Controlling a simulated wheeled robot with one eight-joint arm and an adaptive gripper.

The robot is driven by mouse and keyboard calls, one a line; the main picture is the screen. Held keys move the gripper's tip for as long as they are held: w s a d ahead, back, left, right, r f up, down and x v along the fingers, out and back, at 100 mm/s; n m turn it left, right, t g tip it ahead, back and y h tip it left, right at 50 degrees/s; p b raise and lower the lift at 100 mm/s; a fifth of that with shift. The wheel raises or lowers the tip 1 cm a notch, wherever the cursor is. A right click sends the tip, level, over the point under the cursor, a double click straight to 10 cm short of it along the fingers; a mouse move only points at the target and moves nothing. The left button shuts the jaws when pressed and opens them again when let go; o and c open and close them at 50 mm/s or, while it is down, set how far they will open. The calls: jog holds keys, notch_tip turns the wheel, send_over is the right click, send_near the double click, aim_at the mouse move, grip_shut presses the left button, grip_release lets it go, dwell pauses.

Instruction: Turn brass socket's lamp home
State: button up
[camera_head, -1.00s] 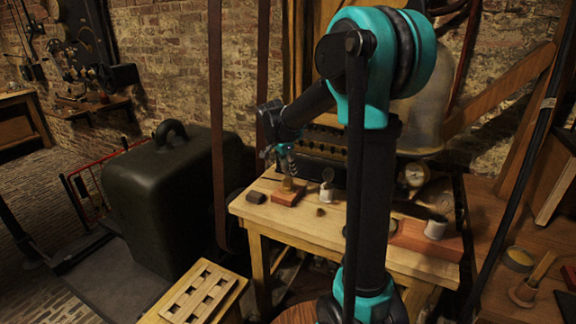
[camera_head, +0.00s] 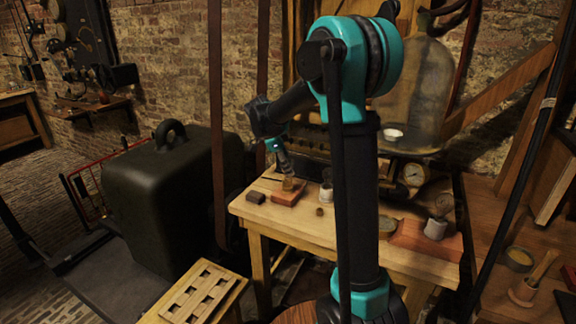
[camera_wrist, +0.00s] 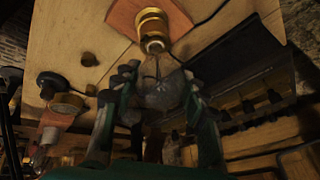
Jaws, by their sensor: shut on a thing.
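The brass socket (camera_wrist: 153,25) stands on a reddish wooden base (camera_head: 286,198) near the table's left end, and the socket also shows small in the head view (camera_head: 291,184). A clear glass lamp (camera_wrist: 160,82) sits at the socket's mouth, its neck meeting the brass. My gripper (camera_wrist: 160,85) has its fingers on both sides of the glass and is shut on the lamp. In the head view my gripper (camera_head: 286,171) points down at the socket. The lamp's threads and how deep it sits cannot be made out.
On the wooden table (camera_head: 320,228) a pale jar (camera_head: 327,191) stands right of the socket base, and a dark block (camera_head: 255,197) lies left. Another pale jar (camera_head: 436,229) is on a reddish board at right. A glass bell (camera_head: 415,95) and a gauge (camera_head: 414,174) are behind.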

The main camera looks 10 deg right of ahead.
jog(key=m+g, duration=0.2)
jog(key=m, duration=0.3)
jog(key=shift+m, duration=0.3)
jog(key=shift+s+m+g, duration=0.1)
jog(key=shift+m+g, duration=0.2)
jog(key=shift+m, duration=0.1)
jog(key=m+g, duration=0.1)
jog(key=m, duration=0.1)
jog(key=m+g, duration=0.1)
jog(key=m, duration=0.2)
jog(key=shift+a+m+y, duration=0.1)
jog(key=shift+m+y, duration=0.2)
jog(key=o, duration=1.4)
